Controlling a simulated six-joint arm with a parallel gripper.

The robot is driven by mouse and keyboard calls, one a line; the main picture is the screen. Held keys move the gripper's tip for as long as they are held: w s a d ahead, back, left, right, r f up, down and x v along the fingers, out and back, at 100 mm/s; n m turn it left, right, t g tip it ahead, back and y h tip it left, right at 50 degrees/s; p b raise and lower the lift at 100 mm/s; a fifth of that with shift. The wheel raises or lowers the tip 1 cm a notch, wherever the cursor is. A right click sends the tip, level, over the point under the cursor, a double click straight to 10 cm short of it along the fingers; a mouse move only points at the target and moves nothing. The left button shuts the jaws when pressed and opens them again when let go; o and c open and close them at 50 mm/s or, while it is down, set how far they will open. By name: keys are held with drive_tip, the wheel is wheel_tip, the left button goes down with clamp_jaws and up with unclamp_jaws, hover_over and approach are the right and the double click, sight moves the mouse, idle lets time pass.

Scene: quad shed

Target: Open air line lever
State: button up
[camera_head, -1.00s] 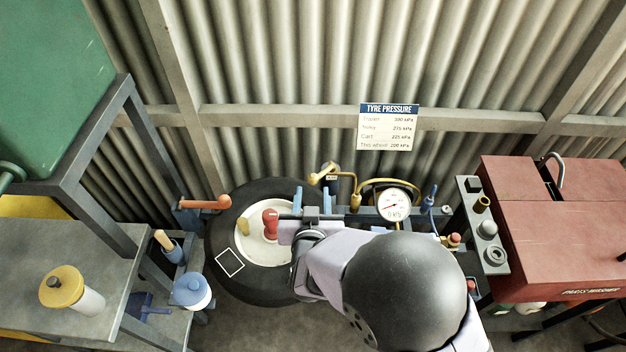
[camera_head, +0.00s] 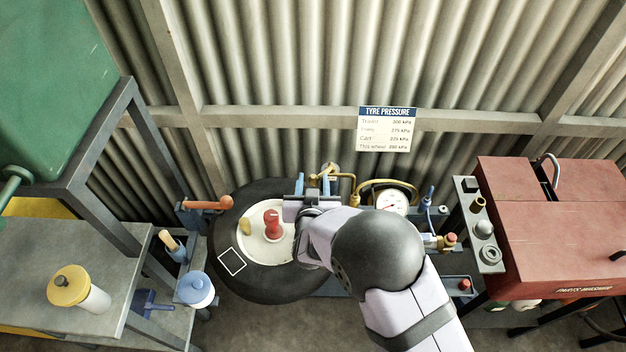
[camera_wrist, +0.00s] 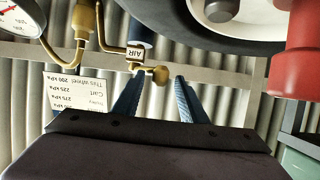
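The brass air line lever (camera_head: 325,172) stands by the wall above the bench fittings, partly hidden by my gripper in the head view. In the wrist view, the brass lever (camera_wrist: 160,74) ends in a round knob, beside a white AIR tag (camera_wrist: 135,53). My gripper (camera_head: 312,184) is open and its two blue fingers are apart. In the wrist view the knob appears in the gap between the fingertips of my gripper (camera_wrist: 159,80). I see no contact, and cannot tell whether the knob is between the fingers or just beyond them.
A tyre (camera_head: 240,278) with a pale hub carries a red knob (camera_head: 272,226), left of my gripper. A pressure gauge (camera_head: 391,203) with brass tubing is to the right. An orange handle (camera_head: 208,205) is at left. The corrugated wall (camera_head: 300,60) is behind.

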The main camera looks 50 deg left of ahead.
clamp_jaws()
drive_tip(key=shift+d, duration=0.1)
drive_tip(key=shift+r, duration=0.1)
